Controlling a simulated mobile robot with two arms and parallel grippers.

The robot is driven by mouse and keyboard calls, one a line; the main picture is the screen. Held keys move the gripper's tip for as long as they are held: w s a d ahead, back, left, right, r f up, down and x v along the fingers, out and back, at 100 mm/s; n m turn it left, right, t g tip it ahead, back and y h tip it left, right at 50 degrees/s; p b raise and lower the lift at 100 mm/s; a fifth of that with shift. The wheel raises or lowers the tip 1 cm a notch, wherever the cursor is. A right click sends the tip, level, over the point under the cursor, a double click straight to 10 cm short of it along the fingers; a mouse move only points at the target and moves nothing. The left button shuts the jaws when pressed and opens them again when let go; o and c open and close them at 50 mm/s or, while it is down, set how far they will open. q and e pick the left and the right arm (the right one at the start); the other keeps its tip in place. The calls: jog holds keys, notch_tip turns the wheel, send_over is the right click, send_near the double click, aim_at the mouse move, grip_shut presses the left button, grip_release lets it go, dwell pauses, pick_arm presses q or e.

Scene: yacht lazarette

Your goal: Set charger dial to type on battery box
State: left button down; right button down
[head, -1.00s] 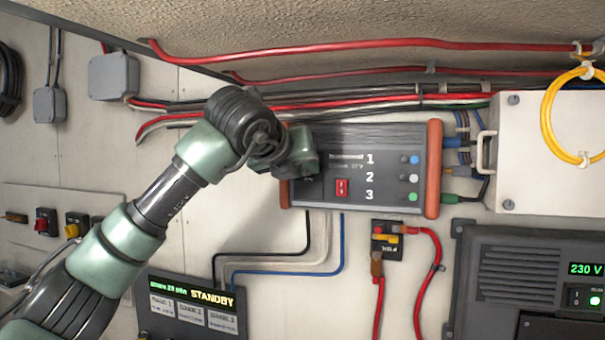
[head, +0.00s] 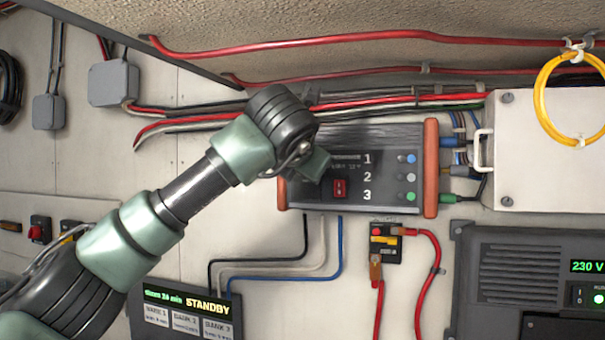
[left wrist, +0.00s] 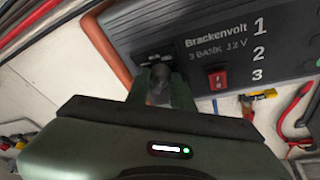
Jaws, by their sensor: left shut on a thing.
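The charger (head: 388,140) is a dark wall unit with orange end caps, a red switch and the numbers 1, 2, 3 beside small lights. In the left wrist view its face (left wrist: 285,20) reads "Brackenvolt 3 BANK 12 V". My left gripper (left wrist: 158,92) is shut on a dark round dial (left wrist: 158,76) at the charger's lower left. The dial's pointer and most of its markings are hidden or too small to read. In the head view my left gripper (head: 312,166) covers the dial. My right gripper is not in view. No battery type label is readable.
A white box (head: 550,150) with a handle and a yellow cable loop is right of the charger. A STANDBY display (head: 185,308) is below left. A fuse block (head: 385,248) with red cables and a 230 V unit (head: 510,265) are below. Red pipes run above.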

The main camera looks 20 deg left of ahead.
pick_arm(q)
jog(key=shift+f+m, duration=0.1)
jog(key=shift+m, duration=0.2)
dwell(0.4)
jog(key=c, duration=1.2)
grip_release()
jog(key=shift+c, duration=0.2)
jog(key=b+v, duration=0.4)
jog(key=v, duration=0.3)
jog(key=shift+s+d, duration=0.15)
jog(key=shift+s, duration=0.2)
